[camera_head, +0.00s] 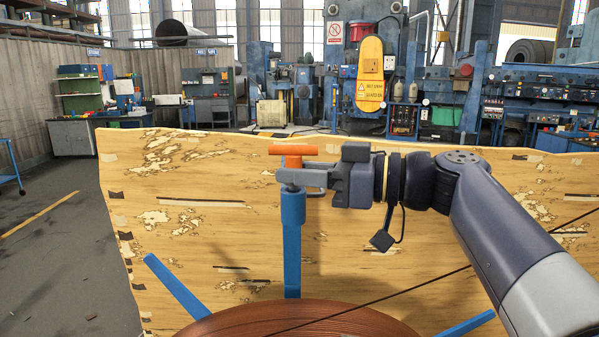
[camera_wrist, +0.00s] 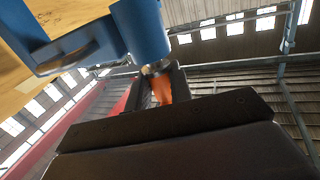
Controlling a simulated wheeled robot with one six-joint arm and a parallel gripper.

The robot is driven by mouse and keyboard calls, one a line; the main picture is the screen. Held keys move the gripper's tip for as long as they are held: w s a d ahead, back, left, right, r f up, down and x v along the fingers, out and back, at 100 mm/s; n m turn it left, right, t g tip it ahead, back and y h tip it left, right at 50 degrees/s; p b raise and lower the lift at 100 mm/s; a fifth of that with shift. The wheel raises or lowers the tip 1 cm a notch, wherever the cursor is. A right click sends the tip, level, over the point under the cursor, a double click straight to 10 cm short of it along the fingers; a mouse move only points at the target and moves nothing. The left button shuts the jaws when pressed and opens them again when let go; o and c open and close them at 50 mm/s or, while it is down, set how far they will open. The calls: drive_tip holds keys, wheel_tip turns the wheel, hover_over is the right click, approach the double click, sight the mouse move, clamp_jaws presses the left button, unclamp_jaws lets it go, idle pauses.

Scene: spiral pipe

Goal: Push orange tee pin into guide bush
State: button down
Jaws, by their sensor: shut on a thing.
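The orange tee pin (camera_head: 293,150) stands upright with its crossbar on top, above the blue guide bush (camera_head: 292,207) at the head of an upright blue post. My gripper (camera_head: 296,177) reaches in from the right and is shut on the pin's stem, below the crossbar. In the wrist view the orange pin (camera_wrist: 162,91) sits between the two dark fingers, in line with the blue bush (camera_wrist: 143,30). A metal part (camera_wrist: 157,69) shows between the pin and the bush. How deep the pin sits in the bush is hidden.
A copper-brown coil (camera_head: 300,319) lies below the post. Blue arms (camera_head: 176,287) stick out at its left and right. A large worn wooden board (camera_head: 200,230) stands behind. A thin dark line crosses in front of the coil. Space above the pin is clear.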

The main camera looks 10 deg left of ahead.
drive_tip(key=shift+f+b, duration=0.55)
drive_tip(key=shift+b, duration=0.2)
drive_tip(key=c, duration=1.2)
unclamp_jaws()
drive_tip(key=shift+d, duration=0.1)
drive_tip(key=d, duration=0.3)
drive_tip(key=d+b, duration=0.1)
drive_tip(key=d, duration=0.3)
drive_tip(key=s+d+b, duration=0.1)
drive_tip(key=d, duration=0.2)
drive_tip(key=shift+s+d+r, duration=0.1)
drive_tip(key=shift+d+r, duration=0.1)
drive_tip(key=shift+d, duration=0.15)
drive_tip(key=shift+a, duration=0.1)
drive_tip(key=a, duration=0.3)
drive_tip(key=a+p, duration=0.1)
drive_tip(key=a, duration=0.3)
drive_tip(key=w+a+p, duration=0.1)
drive_tip(key=a, duration=0.2)
drive_tip(key=shift+a+f, duration=0.1)
drive_tip(key=shift+a, duration=0.25)
drive_tip(key=shift+w+p, duration=0.1)
drive_tip(key=shift+p, duration=0.25)
